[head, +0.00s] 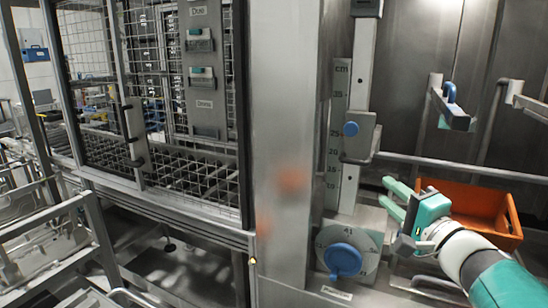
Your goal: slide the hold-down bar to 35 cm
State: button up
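A horizontal rod (455,170) runs right from the carriage's lower side. The scale plate (338,125) left of the post is marked in cm; the carriage stands roughly beside the 20 to 25 marks, below 35. The exact reading is unclear. My gripper (386,192) has teal fingers, apart and empty, pointing left. In the picture it is below and right of the carriage, not touching it.
A blue dial knob (343,260) on a round plate is below the post. An orange bin (478,211) is behind my gripper. A bracket with a blue handle (449,108) is at upper right. A steel column (285,140) and mesh cage (180,100) fill the left.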

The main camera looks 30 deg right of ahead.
aim_at(356, 163)
jog(key=w, duration=0.4)
jog(key=w+d+r, duration=0.1)
jog(key=w, duration=0.4)
jog(key=w+d, duration=0.1)
jog(key=w, duration=0.3)
jog(key=shift+w+d+r, duration=0.1)
jog(key=shift+w+r, duration=0.1)
jog(key=shift+r, duration=0.2)
grip_shut()
